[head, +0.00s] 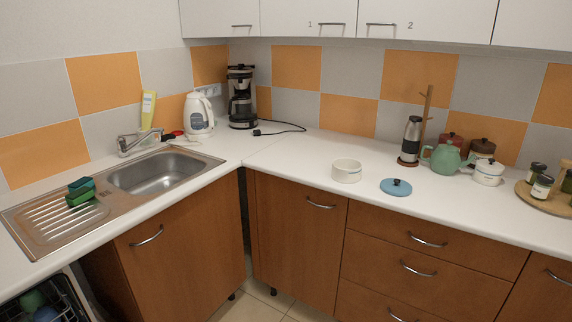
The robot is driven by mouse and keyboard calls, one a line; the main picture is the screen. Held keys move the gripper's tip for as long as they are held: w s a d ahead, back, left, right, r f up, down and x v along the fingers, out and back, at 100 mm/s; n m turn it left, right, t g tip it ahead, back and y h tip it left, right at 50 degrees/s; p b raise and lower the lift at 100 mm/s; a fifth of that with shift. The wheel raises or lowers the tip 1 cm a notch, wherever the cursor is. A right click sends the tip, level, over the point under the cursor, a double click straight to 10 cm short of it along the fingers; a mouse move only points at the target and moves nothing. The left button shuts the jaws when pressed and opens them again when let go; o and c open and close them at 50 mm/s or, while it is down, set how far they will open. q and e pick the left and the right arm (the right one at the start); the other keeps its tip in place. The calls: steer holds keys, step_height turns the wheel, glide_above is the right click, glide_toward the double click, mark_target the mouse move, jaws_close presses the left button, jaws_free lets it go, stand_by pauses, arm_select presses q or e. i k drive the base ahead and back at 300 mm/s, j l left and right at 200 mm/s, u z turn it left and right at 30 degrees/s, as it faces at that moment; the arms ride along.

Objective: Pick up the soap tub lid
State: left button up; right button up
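A round blue lid (387,190) with a dark knob lies flat on the white counter (300,150) right of the corner; it looks like the soap tub lid. An open white round tub (346,174) stands just left of it, apart from it. The inside of the tub is only partly visible. Neither of my grippers shows in the head view.
Right of the lid stand a green teapot (445,160), a white lidded pot (487,174) and a round wooden board (545,202) with jars. The counter in front of the lid is clear. The sink (155,172) is at left.

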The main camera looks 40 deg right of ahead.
mark_target(394, 187)
steer(key=z, duration=1.8)
